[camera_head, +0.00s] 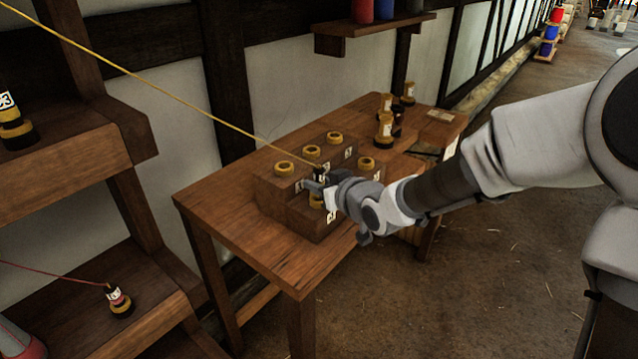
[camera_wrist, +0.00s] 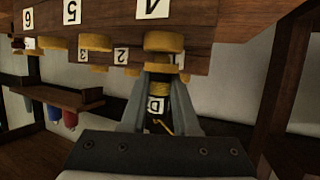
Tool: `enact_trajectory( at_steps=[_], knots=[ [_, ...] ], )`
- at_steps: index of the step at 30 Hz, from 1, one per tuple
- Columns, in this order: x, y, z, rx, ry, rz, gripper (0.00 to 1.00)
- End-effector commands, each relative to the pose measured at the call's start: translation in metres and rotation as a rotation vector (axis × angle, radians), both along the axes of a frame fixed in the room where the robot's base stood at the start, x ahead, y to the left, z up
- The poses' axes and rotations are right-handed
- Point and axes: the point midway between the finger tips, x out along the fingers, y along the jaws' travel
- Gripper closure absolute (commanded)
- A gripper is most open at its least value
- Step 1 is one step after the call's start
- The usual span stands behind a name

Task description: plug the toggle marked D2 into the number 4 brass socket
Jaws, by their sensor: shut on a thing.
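The D2 toggle (camera_wrist: 157,104), black with a yellow band, is between the two fingers of my gripper (camera_wrist: 160,112), which is shut on it. Its label faces the wrist camera. In the head view the dark toggle top (camera_head: 319,172) stands upright with a yellow rope (camera_head: 180,92) running from it up to the left. The number 4 brass socket (camera_wrist: 163,41) is by the toggle's lower end, beside the upside-down 4 label (camera_wrist: 152,8). In the head view the toggle is over this front socket (camera_head: 317,202). I cannot tell whether its tip touches the ring.
The stepped wooden socket block (camera_head: 301,221) has a higher back row and a lower front row of brass rings. Several other toggles (camera_head: 385,128) stand on the table's far end. A shelf at the left holds a red-roped toggle (camera_head: 119,301) and another toggle (camera_head: 14,122).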

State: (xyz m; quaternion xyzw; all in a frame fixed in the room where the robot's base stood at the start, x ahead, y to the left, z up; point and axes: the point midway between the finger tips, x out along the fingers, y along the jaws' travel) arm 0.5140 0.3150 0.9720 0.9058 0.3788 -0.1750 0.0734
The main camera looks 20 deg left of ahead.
Motion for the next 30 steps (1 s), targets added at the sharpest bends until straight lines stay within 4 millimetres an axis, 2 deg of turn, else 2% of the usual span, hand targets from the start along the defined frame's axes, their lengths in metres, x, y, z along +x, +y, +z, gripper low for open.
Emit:
enact_trajectory(
  at_steps=[20,21,22,23,30],
  knots=[
    [0.0,0.0,-0.012,0.0,0.0,0.0,1.0],
    [0.0,0.0,-0.012,0.001,-0.001,0.0,0.68],
    [0.0,0.0,-0.011,0.0,0.0,0.0,0.62],
    [0.0,0.0,-0.011,0.0,0.0,0.0,0.59],
    [0.0,0.0,-0.012,0.0,0.0,0.0,0.59]
  ],
)
